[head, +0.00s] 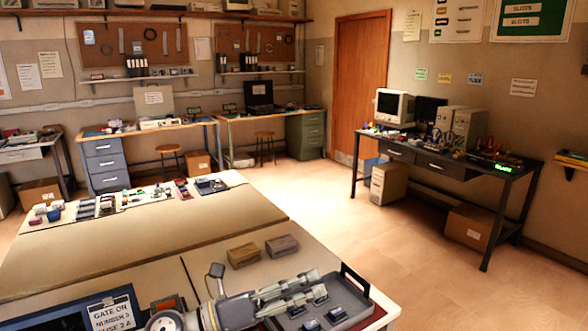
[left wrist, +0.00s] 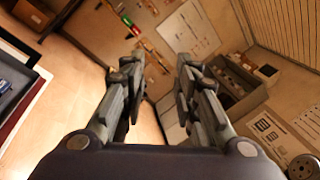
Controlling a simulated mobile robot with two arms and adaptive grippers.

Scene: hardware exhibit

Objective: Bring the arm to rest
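My left gripper (head: 318,284) is over the front right part of the near table (head: 90,252), beside and partly over a grey tray (head: 352,295). Its two fingers are apart with nothing between them. In the left wrist view the same gripper (left wrist: 156,75) also shows spread, empty fingers. I cannot tell from the head view how high it is above the tray. My right gripper is in neither view.
Small dark parts lie in the tray. A dark panel with a sign (head: 111,313) stands at front left. A desk with computers (head: 430,160) is at right. Open floor (head: 400,245) lies between.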

